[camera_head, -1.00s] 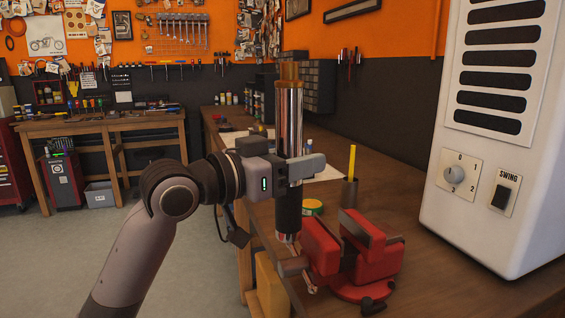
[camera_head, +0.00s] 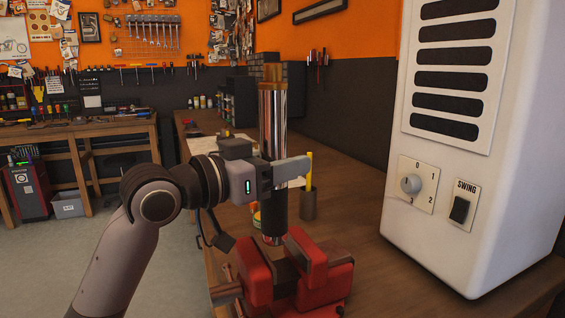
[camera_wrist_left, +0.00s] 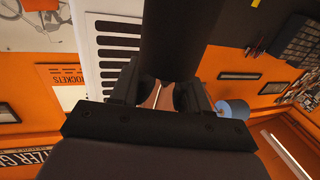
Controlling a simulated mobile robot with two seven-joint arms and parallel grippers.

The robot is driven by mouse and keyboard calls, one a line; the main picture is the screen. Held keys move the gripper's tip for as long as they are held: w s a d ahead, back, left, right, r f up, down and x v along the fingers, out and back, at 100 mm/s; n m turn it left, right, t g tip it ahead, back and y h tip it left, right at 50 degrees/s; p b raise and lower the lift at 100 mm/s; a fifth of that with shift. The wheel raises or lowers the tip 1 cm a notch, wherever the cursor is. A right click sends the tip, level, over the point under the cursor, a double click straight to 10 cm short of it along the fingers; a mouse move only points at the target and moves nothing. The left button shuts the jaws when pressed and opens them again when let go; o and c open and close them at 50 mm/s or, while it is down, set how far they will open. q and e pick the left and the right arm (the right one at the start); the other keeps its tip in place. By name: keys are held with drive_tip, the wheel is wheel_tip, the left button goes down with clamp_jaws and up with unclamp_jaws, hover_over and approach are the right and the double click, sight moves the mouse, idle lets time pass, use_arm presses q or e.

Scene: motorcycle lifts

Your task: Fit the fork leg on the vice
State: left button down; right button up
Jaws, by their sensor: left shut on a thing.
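The fork leg (camera_head: 273,135) is a long upright tube with a bronze top, a chrome upper part and a black lower part. My left gripper (camera_head: 284,172) is shut around its black part. In the left wrist view the dark tube (camera_wrist_left: 173,40) fills the upper middle, between the gripper fingers (camera_wrist_left: 160,92). The red vice (camera_head: 290,275) stands on the bench's near edge, with its jaws apart. The leg's lower end is at the height of the jaw tops in the picture, over or just behind the gap; I cannot tell which. My right gripper is not in view.
A large white heater-like cabinet (camera_head: 450,190) with a knob stands on the wooden bench (camera_head: 350,215) at the right. A dark cup (camera_head: 308,204) with a yellow stick stands behind the vice. A small tin (camera_head: 256,215) is partly hidden behind the leg.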

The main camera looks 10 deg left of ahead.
use_arm(q)
drive_tip(key=shift+w+d+r, duration=0.2)
drive_tip(key=shift+w+d, duration=0.15)
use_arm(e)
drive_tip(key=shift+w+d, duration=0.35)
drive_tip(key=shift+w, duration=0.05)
use_arm(q)
drive_tip(key=shift+f, duration=0.1)
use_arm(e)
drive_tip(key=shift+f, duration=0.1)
use_arm(q)
drive_tip(key=shift+f+b, duration=1.75)
drive_tip(key=shift+f, duration=0.3)
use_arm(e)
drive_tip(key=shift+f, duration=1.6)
use_arm(q)
drive_tip(key=shift+s+p, duration=0.15)
drive_tip(key=shift+p, duration=0.15)
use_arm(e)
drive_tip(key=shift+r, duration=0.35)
use_arm(q)
drive_tip(key=shift+f+b, duration=0.5)
drive_tip(key=shift+f, duration=0.45)
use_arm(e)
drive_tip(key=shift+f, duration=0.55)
use_arm(q)
drive_tip(key=shift+c, duration=2.4)
unclamp_jaws()
drive_tip(key=shift+f, duration=0.1)
